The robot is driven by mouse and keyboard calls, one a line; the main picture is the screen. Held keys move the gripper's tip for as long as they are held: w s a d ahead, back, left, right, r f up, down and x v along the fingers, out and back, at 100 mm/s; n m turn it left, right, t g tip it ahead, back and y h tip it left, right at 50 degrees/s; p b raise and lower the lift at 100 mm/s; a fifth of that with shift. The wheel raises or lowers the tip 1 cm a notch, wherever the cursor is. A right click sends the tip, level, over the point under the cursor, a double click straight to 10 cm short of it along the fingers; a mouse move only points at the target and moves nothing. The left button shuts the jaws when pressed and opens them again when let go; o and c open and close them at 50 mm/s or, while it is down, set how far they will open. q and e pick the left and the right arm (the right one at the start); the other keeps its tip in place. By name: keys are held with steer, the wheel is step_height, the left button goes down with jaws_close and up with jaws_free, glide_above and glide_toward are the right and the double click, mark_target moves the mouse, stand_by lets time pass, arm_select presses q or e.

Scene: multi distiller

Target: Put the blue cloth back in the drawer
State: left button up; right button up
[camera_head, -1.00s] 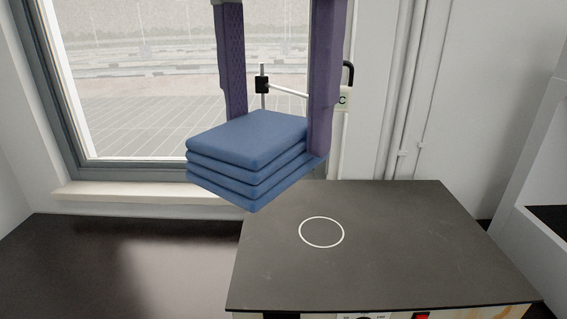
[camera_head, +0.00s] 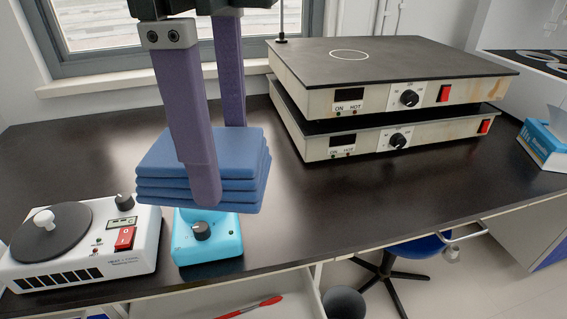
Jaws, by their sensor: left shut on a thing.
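The blue cloth (camera_head: 245,170), folded into several flat layers, is held up by my left gripper (camera_head: 218,158). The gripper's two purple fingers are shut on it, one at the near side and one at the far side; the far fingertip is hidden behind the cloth. The cloth hangs level over the front of the bench, in front of part of a light-blue device. A white drawer (camera_head: 292,290) stands open below the bench's front edge at the bottom of the picture. A red pen (camera_head: 250,307) lies in it. My right gripper is not in view.
The light-blue device (camera_head: 222,243) and a white hotplate device (camera_head: 95,255) stand near the bench's front edge at left. Two stacked hotplates (camera_head: 375,95) stand behind at right. A blue box (camera_head: 545,140) is at far right. The middle of the dark bench (camera_head: 350,200) is clear.

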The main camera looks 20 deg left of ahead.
arm_select(q)
steer(key=s+d+f+m+b, duration=0.1)
steer(key=f+m+b, duration=0.3)
steer(key=f+b, duration=0.5)
steer(key=s+d+f+m+b, duration=0.1)
steer(key=f+m+b, duration=0.4)
steer(key=f, duration=1.7)
steer(key=s+d+f+m+b, duration=0.1)
steer(key=f+m+b, duration=0.4)
steer(key=f+b, duration=1)
steer(key=shift+s+d+f, duration=0.2)
steer(key=shift+d+f, duration=0.4)
steer(key=shift+d, duration=0.05)
steer(key=shift+f, duration=0.1)
steer(key=shift+f, duration=0.15)
steer(key=o, duration=1.1)
steer(key=shift+r, duration=0.2)
